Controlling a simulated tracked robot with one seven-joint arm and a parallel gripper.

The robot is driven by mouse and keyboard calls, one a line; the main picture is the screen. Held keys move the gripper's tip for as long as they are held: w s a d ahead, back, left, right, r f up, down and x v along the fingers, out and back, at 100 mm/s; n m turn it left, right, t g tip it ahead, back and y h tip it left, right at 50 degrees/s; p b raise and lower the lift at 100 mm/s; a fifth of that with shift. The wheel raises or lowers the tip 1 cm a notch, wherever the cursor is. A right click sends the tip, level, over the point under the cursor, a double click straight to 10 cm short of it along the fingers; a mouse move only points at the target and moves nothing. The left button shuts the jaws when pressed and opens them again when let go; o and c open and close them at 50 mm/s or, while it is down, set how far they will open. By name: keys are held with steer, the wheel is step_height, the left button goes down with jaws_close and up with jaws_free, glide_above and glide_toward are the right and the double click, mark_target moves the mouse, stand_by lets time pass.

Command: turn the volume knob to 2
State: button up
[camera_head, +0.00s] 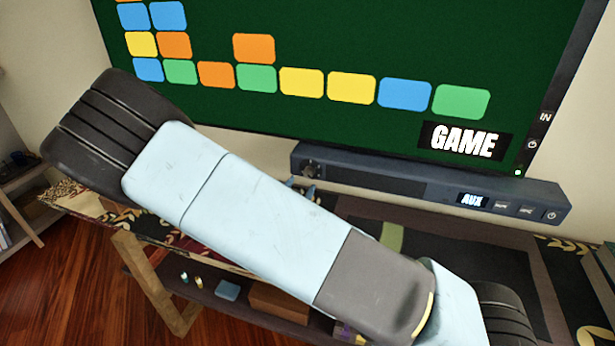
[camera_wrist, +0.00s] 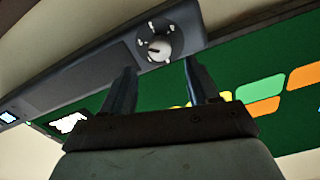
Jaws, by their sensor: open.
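The volume knob (camera_wrist: 158,49) is a round grey knob on a dark dial near one end of the soundbar (camera_wrist: 85,75). A white pointer shows on it, with small white marks around it, too small to read. In the head view the knob (camera_head: 312,168) is at the left end of the dark blue-grey soundbar (camera_head: 400,184). My gripper (camera_wrist: 160,72) is open and empty in the wrist view. Its two fingers point toward the knob, one to each side, and appear short of it. In the head view only the fingertips (camera_head: 301,186) show, just below the knob.
A screen (camera_head: 340,50) with coloured blocks and the word GAME stands behind the soundbar. The soundbar's right end has an AUX display (camera_head: 473,200) and several buttons. A wooden table (camera_head: 150,285) with a lower shelf stands below. My arm hides much of it.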

mark_target(308, 174)
steer(key=shift+x, duration=3.2)
steer(key=c, duration=1)
steer(key=shift+c, duration=0.2)
